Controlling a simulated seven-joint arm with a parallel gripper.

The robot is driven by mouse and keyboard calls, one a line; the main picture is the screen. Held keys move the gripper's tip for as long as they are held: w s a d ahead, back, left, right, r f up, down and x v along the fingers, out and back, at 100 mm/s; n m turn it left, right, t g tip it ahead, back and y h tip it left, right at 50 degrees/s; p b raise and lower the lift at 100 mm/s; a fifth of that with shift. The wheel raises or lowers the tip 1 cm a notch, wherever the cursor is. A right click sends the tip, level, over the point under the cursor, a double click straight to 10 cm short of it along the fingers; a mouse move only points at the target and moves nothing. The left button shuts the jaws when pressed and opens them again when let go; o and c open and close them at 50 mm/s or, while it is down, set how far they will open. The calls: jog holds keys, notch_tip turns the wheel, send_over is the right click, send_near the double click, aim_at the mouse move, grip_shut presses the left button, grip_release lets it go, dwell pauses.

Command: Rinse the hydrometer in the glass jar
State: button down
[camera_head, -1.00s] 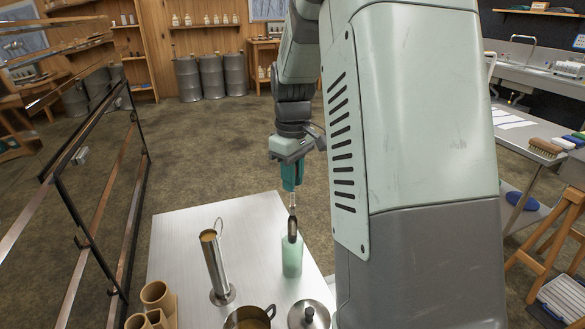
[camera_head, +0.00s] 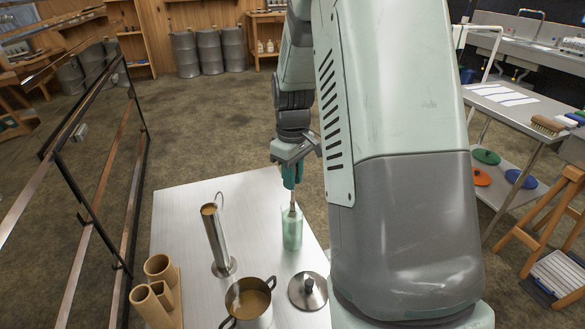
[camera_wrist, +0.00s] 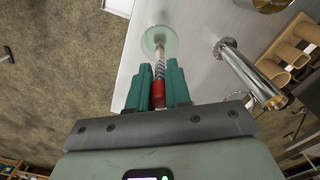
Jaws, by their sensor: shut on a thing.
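The glass jar (camera_head: 292,232), tall and pale green, stands upright near the right edge of the steel table (camera_head: 180,235). In the wrist view its round mouth (camera_wrist: 150,42) lies straight ahead of my fingers. My gripper (camera_head: 291,184) is right above the jar and shut on the hydrometer (camera_wrist: 158,94), which has a red end between the teal fingers. The hydrometer's striped stem and pale lower part point down into the jar's mouth. Its lower end (camera_head: 292,210) shows faintly through the glass. I cannot tell whether it touches the wall or bottom.
A tall metal cup (camera_head: 217,243) of amber liquid stands left of the jar. A pot (camera_head: 262,308) of amber liquid and a lid (camera_head: 308,291) are in front. Wooden cylinders (camera_head: 158,268) stand at the front left. A metal rail frame (camera_head: 75,190) runs along the left.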

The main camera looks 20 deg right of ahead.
jog(key=shift+f, duration=1.7)
jog(key=shift+r, duration=0.2)
dwell(0.4)
jog(key=shift+r, duration=0.3)
jog(key=shift+f, duration=0.25)
dwell(0.6)
jog(key=shift+r, duration=0.2)
jog(key=shift+f, duration=0.5)
